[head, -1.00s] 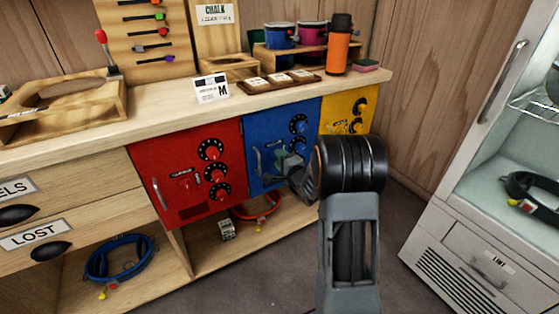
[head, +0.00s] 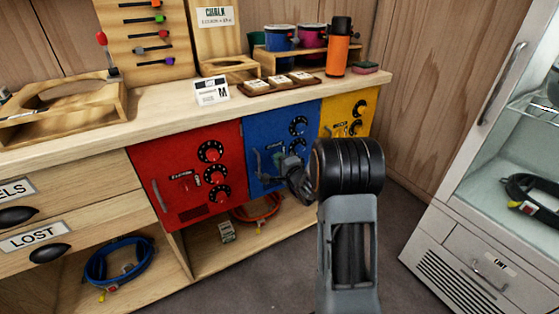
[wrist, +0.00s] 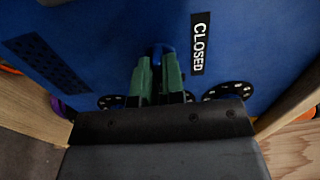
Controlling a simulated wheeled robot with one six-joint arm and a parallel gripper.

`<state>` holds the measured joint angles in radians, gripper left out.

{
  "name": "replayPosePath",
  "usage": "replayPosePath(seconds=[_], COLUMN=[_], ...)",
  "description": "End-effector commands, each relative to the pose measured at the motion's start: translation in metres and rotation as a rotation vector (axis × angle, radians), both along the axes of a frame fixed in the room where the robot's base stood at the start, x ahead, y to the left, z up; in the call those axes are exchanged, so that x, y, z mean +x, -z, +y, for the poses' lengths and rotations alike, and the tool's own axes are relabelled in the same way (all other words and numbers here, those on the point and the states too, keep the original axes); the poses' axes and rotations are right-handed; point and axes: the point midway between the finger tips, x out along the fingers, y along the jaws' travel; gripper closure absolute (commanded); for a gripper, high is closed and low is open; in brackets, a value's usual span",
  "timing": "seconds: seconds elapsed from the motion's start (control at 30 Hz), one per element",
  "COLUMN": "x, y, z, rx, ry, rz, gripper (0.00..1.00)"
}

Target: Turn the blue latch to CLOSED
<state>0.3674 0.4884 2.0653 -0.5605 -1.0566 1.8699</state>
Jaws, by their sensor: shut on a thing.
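The blue cabinet door (head: 258,128) is in the front of the wooden bench, between a red and a yellow door. My gripper (head: 277,163) is at this door in the head view and hides part of its middle. In the wrist view, the green fingers of my gripper (wrist: 158,72) are shut on the blue latch (wrist: 158,49), of which only a small part shows between the tips. A black CLOSED label (wrist: 200,44) is on the door just right of the fingers in the wrist view. The latch's exact angle is hard to tell.
The red door (head: 160,150) with dials is at the left, and the yellow door (head: 338,108) at the right. The bench top (head: 150,122) overhangs the doors. An orange-red coil (head: 258,208) lies on the shelf below. A glass-doored fridge (head: 420,235) stands at the right.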

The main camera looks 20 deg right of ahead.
Motion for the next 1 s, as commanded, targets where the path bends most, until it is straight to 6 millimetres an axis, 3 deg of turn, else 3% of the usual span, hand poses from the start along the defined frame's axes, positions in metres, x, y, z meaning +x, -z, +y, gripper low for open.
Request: replayPosePath(seconds=[0.37, 1.0], x=[0.0000, 0.0000], y=[0.0012, 0.0024], z=[0.0000, -0.0001], rx=[-0.093, -0.671], ry=[0.000, 0.000], rz=[-0.011, -0.078], gripper=[1.00, 1.00])
